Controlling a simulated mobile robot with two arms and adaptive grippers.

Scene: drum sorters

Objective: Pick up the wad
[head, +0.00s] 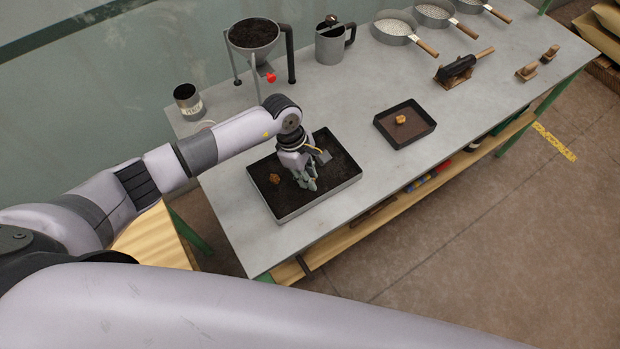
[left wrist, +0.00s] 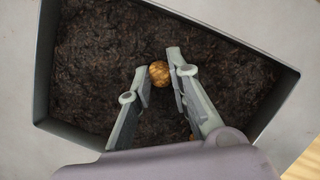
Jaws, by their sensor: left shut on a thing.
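My left gripper (head: 309,182) reaches down into a black-soil tray (head: 307,211) on the bench. In the left wrist view its two fingers (left wrist: 160,73) are shut on a round brown-yellow wad (left wrist: 158,72), with dark soil around it. In the head view the fingers hide this wad. Another orange-brown lump (head: 275,178) lies on the soil to the left of the gripper. In the left wrist view a second brown bit shows, mostly hidden behind the right finger. My right gripper is out of view.
A small dark tray (head: 420,138) to the right holds a yellow-brown lump (head: 400,120). A soil-filled funnel (head: 254,36), a metal can (head: 188,102), a watering can (head: 331,47) and several sieves stand toward the back. Bare bench (head: 365,170) lies between the trays.

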